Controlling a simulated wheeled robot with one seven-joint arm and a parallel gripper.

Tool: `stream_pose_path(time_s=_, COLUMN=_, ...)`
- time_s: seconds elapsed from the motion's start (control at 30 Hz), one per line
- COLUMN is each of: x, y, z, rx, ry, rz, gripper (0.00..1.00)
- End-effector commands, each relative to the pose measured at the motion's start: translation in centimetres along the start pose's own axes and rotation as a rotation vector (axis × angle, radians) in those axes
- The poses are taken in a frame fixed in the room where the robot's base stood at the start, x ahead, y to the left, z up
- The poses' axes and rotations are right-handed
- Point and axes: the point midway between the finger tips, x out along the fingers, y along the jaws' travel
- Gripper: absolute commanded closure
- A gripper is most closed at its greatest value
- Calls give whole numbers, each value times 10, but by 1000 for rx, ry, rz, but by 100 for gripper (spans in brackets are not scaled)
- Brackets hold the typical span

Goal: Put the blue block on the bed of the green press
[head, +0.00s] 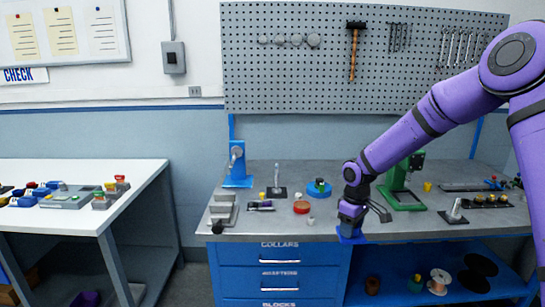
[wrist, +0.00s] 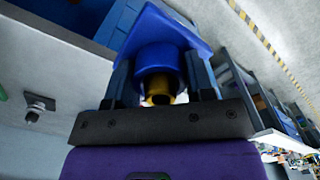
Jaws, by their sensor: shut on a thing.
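My gripper (head: 352,218) is shut on the blue block (head: 350,238), at the front edge of the bench. The wrist view shows my gripper (wrist: 160,78) with one finger on each side of the blue block (wrist: 168,28). The block has a wide square plate and a round collar, with a brass-coloured piece between the fingers. The green press (head: 400,190) stands further back on the bench, to the right of my gripper.
A blue press-like stand (head: 237,165), a blue round dish (head: 319,188) and a red dish (head: 301,207) are on the bench to the left. A grey lever stand (head: 454,212) is to the right of the green press. Drawers (head: 280,270) and an open shelf are below.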

Motion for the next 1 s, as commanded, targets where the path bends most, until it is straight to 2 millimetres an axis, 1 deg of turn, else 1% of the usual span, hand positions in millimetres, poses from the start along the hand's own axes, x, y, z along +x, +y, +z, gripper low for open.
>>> stream_pose_path(time_s=0.27, x=22, y=3, z=11, rx=121, ry=0, rz=-2, gripper=89)
stream_pose_path(time_s=0.47, x=45, y=5, z=25, rx=254, ry=0, rz=-5, gripper=89)
stream_pose_path(time_s=0.63, x=71, y=8, z=42, rx=414, ry=-1, rz=-5, gripper=89)
stream_pose_path(time_s=0.8, x=101, y=10, z=66, rx=613, ry=-3, rz=-4, gripper=89)
stream_pose_path(time_s=0.9, x=113, y=11, z=77, rx=706, ry=-1, rz=-1, gripper=89)
stream_pose_path(time_s=1.0, x=120, y=10, z=83, rx=761, ry=0, rz=0, gripper=89)
